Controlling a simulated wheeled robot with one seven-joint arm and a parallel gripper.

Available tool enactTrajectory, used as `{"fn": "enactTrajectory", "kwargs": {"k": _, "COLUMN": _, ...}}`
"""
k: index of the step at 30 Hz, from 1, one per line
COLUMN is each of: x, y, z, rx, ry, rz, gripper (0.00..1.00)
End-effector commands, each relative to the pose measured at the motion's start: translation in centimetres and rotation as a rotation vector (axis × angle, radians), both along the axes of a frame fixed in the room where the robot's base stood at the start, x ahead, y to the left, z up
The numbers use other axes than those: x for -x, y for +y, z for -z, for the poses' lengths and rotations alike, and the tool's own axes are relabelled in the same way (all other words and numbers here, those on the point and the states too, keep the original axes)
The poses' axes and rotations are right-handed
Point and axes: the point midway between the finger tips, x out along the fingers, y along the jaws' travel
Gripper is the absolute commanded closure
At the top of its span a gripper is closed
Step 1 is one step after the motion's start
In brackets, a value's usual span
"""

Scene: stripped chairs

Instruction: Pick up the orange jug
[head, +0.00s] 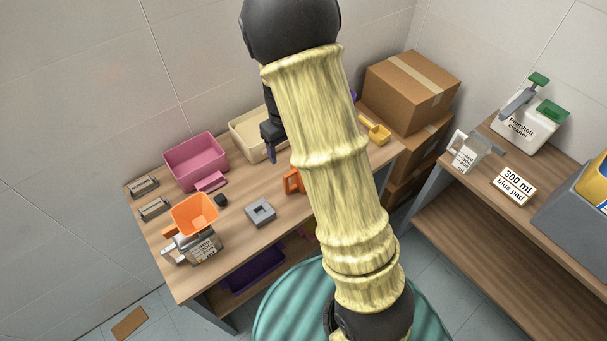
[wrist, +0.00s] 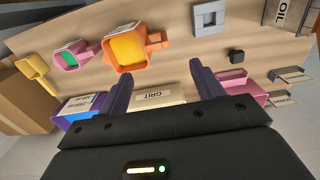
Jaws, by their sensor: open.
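The orange jug (wrist: 107,53) stands on the wooden table in the wrist view, open at the top, with a yellow-orange inside. Its handle points right. In the head view only its orange handle side (head: 291,181) shows; my arm hides the rest. My gripper (wrist: 162,84) is open and empty, its purple fingers spread. It hangs over the back of the table near the cream bin labelled GRIT (wrist: 160,98), apart from the jug. In the head view one purple finger shows left of my arm.
A pink bin (head: 197,158), grey square block (head: 261,212) and yellow scoop (head: 377,133) share the table. Beside the jug is a pink-and-green vessel (wrist: 69,56). Cardboard boxes (head: 408,88) stand right.

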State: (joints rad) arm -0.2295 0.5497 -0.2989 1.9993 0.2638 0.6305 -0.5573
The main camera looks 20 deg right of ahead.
Motion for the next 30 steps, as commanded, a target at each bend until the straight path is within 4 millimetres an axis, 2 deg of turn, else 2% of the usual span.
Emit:
{"fn": "enactTrajectory", "kwargs": {"k": 6, "x": 0.1, "y": -0.1, "z": 3.9, "rx": 0.0, "ry": 0.004, "rz": 0.002, "gripper": 0.34}}
{"fn": "enactTrajectory", "kwargs": {"k": 12, "x": 0.1, "y": -0.1, "z": 6.9, "rx": 0.0, "ry": 0.002, "rz": 0.001, "gripper": 0.34}}
{"fn": "enactTrajectory", "kwargs": {"k": 16, "x": 0.0, "y": -0.1, "z": 7.7, "rx": 0.0, "ry": 0.0, "rz": 0.002, "gripper": 0.34}}
{"fn": "enactTrajectory", "kwargs": {"k": 26, "x": 0.0, "y": -0.1, "z": 7.8, "rx": 0.0, "ry": 0.0, "rz": 0.001, "gripper": 0.34}}
{"fn": "enactTrajectory", "kwargs": {"k": 30, "x": 0.1, "y": -0.3, "z": 8.8, "rx": 0.0, "ry": 0.002, "rz": 0.002, "gripper": 0.34}}
